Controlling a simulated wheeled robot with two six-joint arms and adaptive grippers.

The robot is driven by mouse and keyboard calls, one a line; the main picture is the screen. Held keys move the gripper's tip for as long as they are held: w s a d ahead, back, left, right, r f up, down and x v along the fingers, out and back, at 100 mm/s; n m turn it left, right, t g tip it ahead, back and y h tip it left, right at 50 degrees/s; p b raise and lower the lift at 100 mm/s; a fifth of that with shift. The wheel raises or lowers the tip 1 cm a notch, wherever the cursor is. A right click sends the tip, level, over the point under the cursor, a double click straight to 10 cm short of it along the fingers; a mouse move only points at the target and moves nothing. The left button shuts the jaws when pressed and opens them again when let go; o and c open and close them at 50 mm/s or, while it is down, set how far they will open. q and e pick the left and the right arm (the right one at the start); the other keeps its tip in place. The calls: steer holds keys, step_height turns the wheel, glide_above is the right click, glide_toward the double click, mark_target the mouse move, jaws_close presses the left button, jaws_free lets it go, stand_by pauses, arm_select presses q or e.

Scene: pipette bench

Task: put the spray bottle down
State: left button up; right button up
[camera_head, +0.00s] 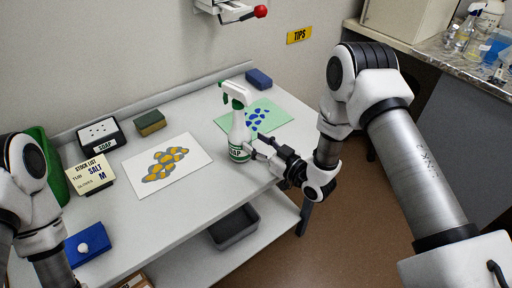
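The spray bottle (238,132) is white with a green and white trigger head and a green label. It stands upright over the right part of the white table. My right gripper (251,147) comes in from the right and is shut on the lower body of the bottle. The fingers cover part of the label. Whether the bottle's base touches the tabletop is hard to tell. My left arm shows at the left edge, and its gripper is out of the picture.
A sheet with yellow and grey shapes (188,176) lies left of the bottle, and a green sheet with blue spots (272,115) lies behind it. A sponge (150,122), a blue block (258,79), a soap dish (99,131) and a stock list card (84,181) are also on the table.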

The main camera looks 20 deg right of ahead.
steer(key=o, duration=0.6)
steer(key=shift+d, duration=0.1)
steer(key=shift+s, duration=0.1)
